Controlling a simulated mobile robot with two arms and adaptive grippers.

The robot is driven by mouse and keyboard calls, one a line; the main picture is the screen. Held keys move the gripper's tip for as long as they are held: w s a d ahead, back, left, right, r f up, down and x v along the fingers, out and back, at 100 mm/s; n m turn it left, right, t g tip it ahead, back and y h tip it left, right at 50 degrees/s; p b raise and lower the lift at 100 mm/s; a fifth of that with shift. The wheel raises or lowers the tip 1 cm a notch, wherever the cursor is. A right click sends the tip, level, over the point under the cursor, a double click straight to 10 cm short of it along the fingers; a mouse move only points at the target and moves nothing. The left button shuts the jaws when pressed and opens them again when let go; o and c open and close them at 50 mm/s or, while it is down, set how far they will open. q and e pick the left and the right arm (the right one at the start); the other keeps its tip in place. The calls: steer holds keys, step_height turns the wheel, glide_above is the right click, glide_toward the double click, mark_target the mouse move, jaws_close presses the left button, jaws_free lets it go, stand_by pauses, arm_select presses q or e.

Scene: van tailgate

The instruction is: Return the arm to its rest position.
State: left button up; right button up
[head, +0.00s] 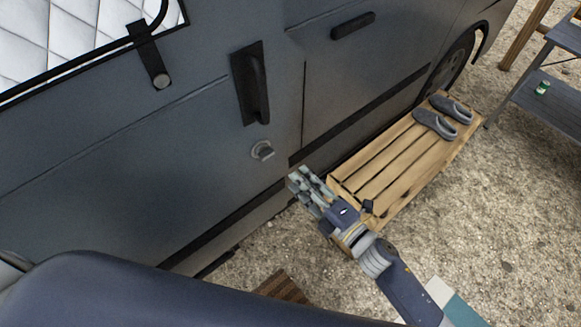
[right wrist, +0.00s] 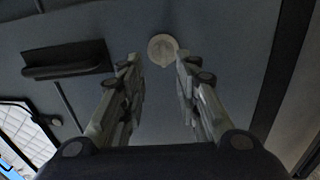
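My right gripper (head: 302,180) is in front of the grey van's side in the head view, just below and to the right of a round lock (head: 263,151). In the right wrist view its two fingers (right wrist: 157,72) are spread apart with nothing between them, so it is open and empty. The round lock (right wrist: 162,48) shows just beyond the fingertips, apart from them as far as I can tell. A dark door handle (head: 251,84) sits above the lock and also shows in the right wrist view (right wrist: 66,60). My left gripper is not in view.
A wooden slatted bench (head: 385,172) with a pair of grey shoes (head: 436,124) stands along the van, behind my right gripper. A grey shelf table (head: 550,100) with a small green can (head: 542,88) is at the upper right. Gravel ground (head: 480,220) at the right is clear.

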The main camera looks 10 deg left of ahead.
steer(key=shift+v, duration=0.9)
steer(key=d+f+m+h, duration=0.4)
steer(key=d+f+m, duration=0.25)
steer(key=f, duration=0.45)
steer(key=d+f+m+h, duration=0.45)
steer(key=d+f, duration=0.25)
steer(key=f, duration=0.5)
steer(key=s+d+f+m+g+h, duration=0.25)
steer(key=s+d+f+m, duration=0.3)
steer(key=f, duration=0.35)
steer(key=s+d+f+m+g+h, duration=0.1)
steer(key=s+f, duration=0.4)
steer(key=s, duration=0.5)
steer(key=s+d+f+m+g+h, duration=0.1)
steer(key=s+d+f+m+g, duration=0.3)
steer(key=s, duration=0.6)
steer(key=s+d+f+m+g+h, duration=0.1)
steer(key=s+d+f+m+g, duration=0.1)
steer(key=s+f, duration=0.4)
steer(key=s+d+m, duration=0.1)
steer(key=s+m, duration=0.1)
steer(key=s, duration=0.3)
steer(key=shift+d, duration=0.25)
steer(key=shift+g, duration=0.25)
